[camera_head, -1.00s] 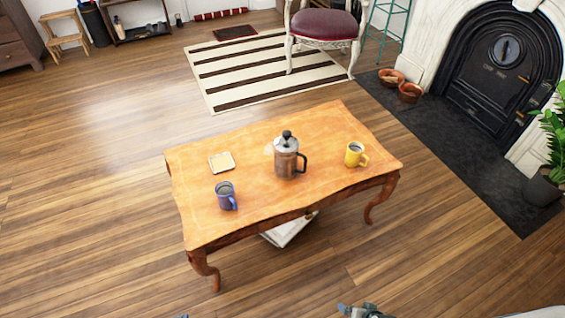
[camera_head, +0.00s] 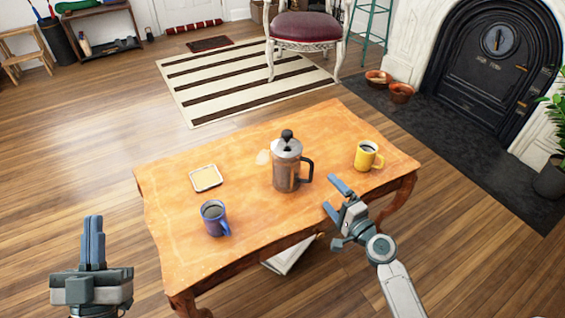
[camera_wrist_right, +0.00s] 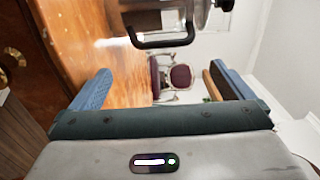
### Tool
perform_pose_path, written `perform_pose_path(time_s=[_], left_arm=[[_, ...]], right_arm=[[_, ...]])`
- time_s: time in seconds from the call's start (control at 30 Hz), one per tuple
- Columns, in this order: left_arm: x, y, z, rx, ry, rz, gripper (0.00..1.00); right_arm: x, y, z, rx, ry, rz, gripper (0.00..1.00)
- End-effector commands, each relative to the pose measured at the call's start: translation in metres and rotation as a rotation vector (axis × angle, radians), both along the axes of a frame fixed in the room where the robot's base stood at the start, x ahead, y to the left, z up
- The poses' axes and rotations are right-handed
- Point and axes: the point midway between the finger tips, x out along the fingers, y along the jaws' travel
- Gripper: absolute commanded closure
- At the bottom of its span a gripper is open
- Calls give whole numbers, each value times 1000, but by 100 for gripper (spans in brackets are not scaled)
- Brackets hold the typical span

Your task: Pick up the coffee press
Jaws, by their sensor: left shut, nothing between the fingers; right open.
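The coffee press (camera_head: 286,165), with a metal body, glass upper part, black knob and black handle on its right, stands upright on the wooden table (camera_head: 250,215). My right gripper (camera_head: 335,198) is open and empty at the table's near right edge, to the right of and nearer than the press, not touching it. In the right wrist view the press (camera_wrist_right: 170,18) shows at the top, beyond the open fingers, partly cut off, its dark handle towards the gripper. My left gripper (camera_head: 93,225) is shut and empty, left of the table's near left corner.
A blue mug (camera_head: 213,218) stands left of the press and a yellow mug (camera_head: 366,156) right of it. A square coaster (camera_head: 206,178) lies at the left. A white item (camera_head: 287,255) is under the table. Beyond are a chair (camera_head: 304,28) and a striped rug (camera_head: 230,85).

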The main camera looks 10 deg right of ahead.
Motion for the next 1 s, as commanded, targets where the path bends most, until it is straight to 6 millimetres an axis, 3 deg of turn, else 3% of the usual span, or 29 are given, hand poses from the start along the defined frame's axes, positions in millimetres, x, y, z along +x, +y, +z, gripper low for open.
perform_pose_path(time_s=[0.2,0.47,0.7,1.0], left_arm=[[5,0,-15,-7,97,-2,100],[7,0,-23,-10,140,-2,100],[8,0,-33,-12,192,-3,100],[7,0,-32,-13,182,-3,100]], right_arm=[[34,12,1,0,-1,-1,0],[54,19,1,-2,0,0,0],[88,30,1,-1,0,0,0],[96,34,0,-3,1,0,0]])
